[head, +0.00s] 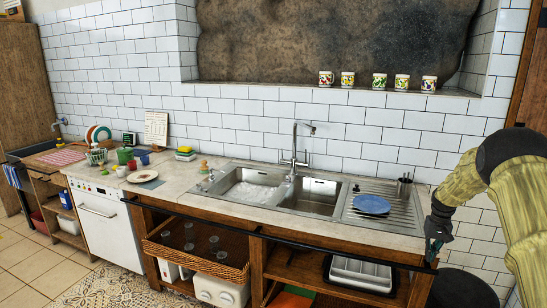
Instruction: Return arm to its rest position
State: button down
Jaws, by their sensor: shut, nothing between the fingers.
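My arm enters at the right edge of the head view and bends over, with its end hanging down. My gripper (432,252) points downward at the right end of the counter, in front of its front edge in the picture. It looks shut and holds nothing. The gripper is small and dark here, so its fingers are hard to make out.
The counter (335,222) holds a double sink (300,192) with a tall faucet (296,145) and a blue plate (371,204) on the drainer. Open shelves below hold a wicker basket (195,262) and a white rack (360,272). Several mugs line the ledge.

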jog(key=s+a+f+n, duration=0.1)
jog(key=s+a+f, duration=0.45)
jog(key=f, duration=0.35)
jog(key=s+a+f, duration=0.4)
jog(key=a+f, duration=0.2)
jog(key=f, duration=0.3)
jog(key=s+a+f, duration=0.4)
jog(key=s, duration=0.2)
jog(key=s+a+f, duration=0.4)
jog(key=s, duration=0.3)
jog(key=s+a+f+n, duration=0.1)
jog(key=s+a+f, duration=0.1)
jog(key=s+a, duration=0.5)
jog(key=s+a+f+n, duration=0.1)
jog(key=s+a+f, duration=0.1)
jog(key=s, duration=1)
jog(key=s+a+r, duration=0.2)
jog(key=s, duration=0.5)
jog(key=s+a+r, duration=0.2)
jog(key=s+a, duration=0.1)
jog(key=s, duration=0.5)
jog(key=shift+a+n, duration=0.25)
jog(key=shift+n, duration=0.15)
jog(key=shift+r, duration=0.1)
